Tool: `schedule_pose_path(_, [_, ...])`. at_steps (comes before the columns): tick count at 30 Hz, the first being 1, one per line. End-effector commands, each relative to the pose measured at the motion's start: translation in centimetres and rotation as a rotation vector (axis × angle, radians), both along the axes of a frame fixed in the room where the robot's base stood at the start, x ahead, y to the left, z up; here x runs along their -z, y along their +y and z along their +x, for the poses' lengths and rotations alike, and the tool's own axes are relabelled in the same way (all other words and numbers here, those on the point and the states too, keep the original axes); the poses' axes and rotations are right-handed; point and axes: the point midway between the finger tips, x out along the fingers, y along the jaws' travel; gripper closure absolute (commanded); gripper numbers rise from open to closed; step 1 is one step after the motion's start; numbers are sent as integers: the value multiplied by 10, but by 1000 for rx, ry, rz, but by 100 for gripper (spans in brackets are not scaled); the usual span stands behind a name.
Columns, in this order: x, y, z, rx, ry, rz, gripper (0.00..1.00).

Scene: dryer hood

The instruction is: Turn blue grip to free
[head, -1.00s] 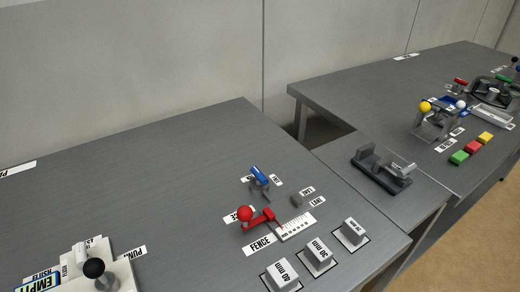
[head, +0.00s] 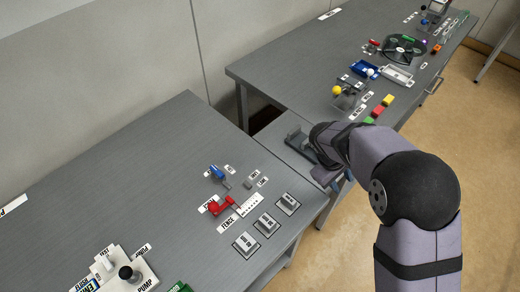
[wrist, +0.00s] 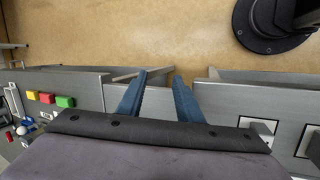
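The blue grip (head: 217,172) is a short blue handle on a small grey lever on the near grey table in the head view. Small white labels lie on both sides of it, too small to read. My gripper (wrist: 160,76) shows two blue fingers, spread apart with nothing between them. The gripper's fingertips are mostly hidden behind my arm there. The blue grip does not show in the wrist view.
A red lever (head: 222,206) with a white scale stands just in front of the blue grip. Several grey blocks (head: 246,244) lie near the table's right edge. A dark grey fixture (head: 300,142) is beside my gripper. The table behind the blue grip is bare.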

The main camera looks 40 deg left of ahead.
Motion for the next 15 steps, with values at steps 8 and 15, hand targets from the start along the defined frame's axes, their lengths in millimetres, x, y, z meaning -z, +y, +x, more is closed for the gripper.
schedule_pose_path(8, [-34,125,-80,-195,9,171,68])
schedule_pose_path(15, [-68,218,-196,-284,95,427,68])
